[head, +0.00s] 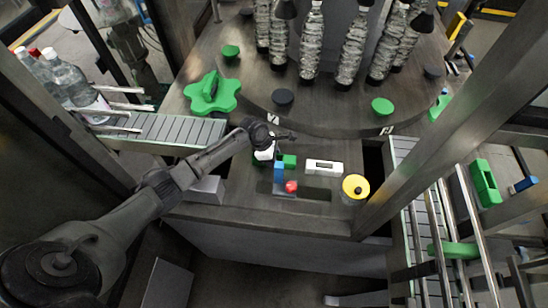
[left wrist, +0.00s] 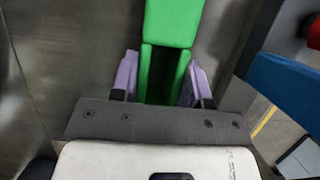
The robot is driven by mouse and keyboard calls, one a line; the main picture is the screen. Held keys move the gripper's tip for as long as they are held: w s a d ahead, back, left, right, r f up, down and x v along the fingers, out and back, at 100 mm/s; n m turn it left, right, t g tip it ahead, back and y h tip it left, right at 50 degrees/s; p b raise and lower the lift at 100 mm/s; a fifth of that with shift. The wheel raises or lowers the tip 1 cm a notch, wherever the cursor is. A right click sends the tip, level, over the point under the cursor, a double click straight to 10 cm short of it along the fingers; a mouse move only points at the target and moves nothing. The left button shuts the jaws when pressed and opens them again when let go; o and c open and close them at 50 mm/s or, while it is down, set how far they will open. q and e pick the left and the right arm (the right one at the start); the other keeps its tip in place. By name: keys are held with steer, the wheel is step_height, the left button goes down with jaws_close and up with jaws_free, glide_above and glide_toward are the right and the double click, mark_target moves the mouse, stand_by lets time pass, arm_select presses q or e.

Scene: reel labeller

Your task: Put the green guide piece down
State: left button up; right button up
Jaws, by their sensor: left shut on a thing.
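My left gripper (head: 266,152) reaches in from the left over the deck in front of the round bottle table. It is shut on the green guide piece (head: 289,160), which is small and partly hidden by the gripper in the head view. In the left wrist view, the green guide piece (left wrist: 172,22) is a long block with two legs, held between the purple fingers of the gripper (left wrist: 162,78). A dark grey metal surface lies beyond it. I cannot tell whether the piece touches the deck. My right gripper is not in view.
A blue block (head: 279,172) and a red knob (head: 291,187) stand close beside the gripper. A white device (head: 324,164) and a yellow disc (head: 355,186) are to the right. A green star-shaped wheel (head: 224,99) lies at the left, near a slatted conveyor (head: 175,130). Wrapped bottles (head: 352,48) stand behind.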

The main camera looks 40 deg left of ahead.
arm_select(q)
steer(key=o, duration=1)
steer(key=shift+f, duration=0.1)
steer(key=v, duration=1.2)
steer(key=shift+w, duration=0.1)
